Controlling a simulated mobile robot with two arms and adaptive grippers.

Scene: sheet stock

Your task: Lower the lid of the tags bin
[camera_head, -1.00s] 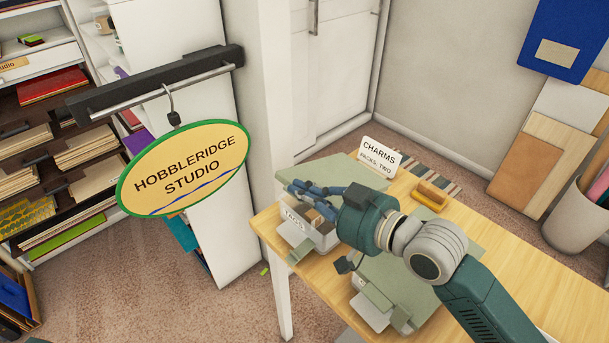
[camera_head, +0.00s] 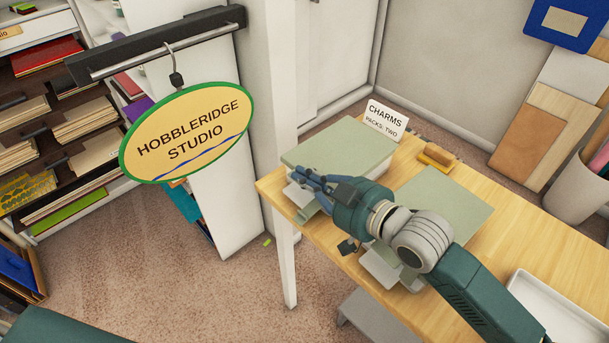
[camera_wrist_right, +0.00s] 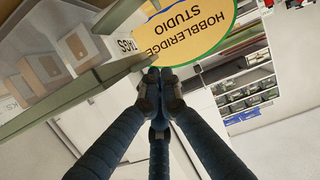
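The tags bin (camera_wrist_right: 35,80) shows at the upper left in the wrist view, upside down, with brown tags inside and a TAGS label. Its grey-green lid (camera_head: 338,143) lies over the bin, looking about level in the head view; its front edge (camera_wrist_right: 75,98) also shows in the wrist view. I cannot tell whether a gap is left under it. My right gripper (camera_head: 302,179) is at the lid's front edge, its fingertips (camera_wrist_right: 157,76) together with nothing between them. It hides most of the bin's front in the head view. My left gripper is out of view.
A second bin with a similar lid (camera_head: 440,202) stands to the right, partly behind my right arm. A hanging sign (camera_head: 187,132) is at the left. A white tray (camera_head: 555,310) sits at the right.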

